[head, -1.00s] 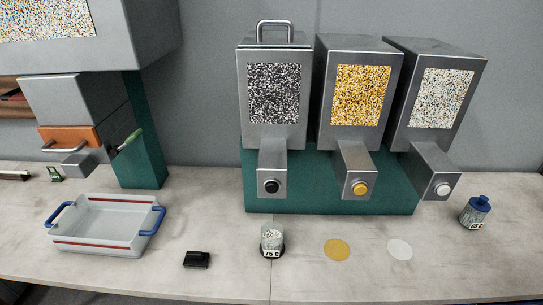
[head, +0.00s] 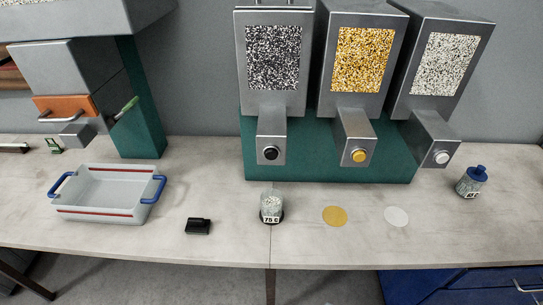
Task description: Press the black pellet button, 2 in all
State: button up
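The black pellet button (head: 270,153) is a round black knob on the front of the spout of the leftmost dispenser (head: 273,80), whose window shows black and white pellets. I cannot tell whether the button is pressed in. A clear jar (head: 271,206) labelled "75 C" stands on the counter below that spout, on a dark round spot, with pale pellets inside. My gripper is not in view.
A yellow button (head: 359,155) and a white button (head: 441,157) sit on the other dispensers. Yellow (head: 334,216) and white (head: 396,216) discs lie in front. A blue-lidded jar (head: 470,181) stands right, a tray (head: 108,214) and black object (head: 198,226) left. The counter front is clear.

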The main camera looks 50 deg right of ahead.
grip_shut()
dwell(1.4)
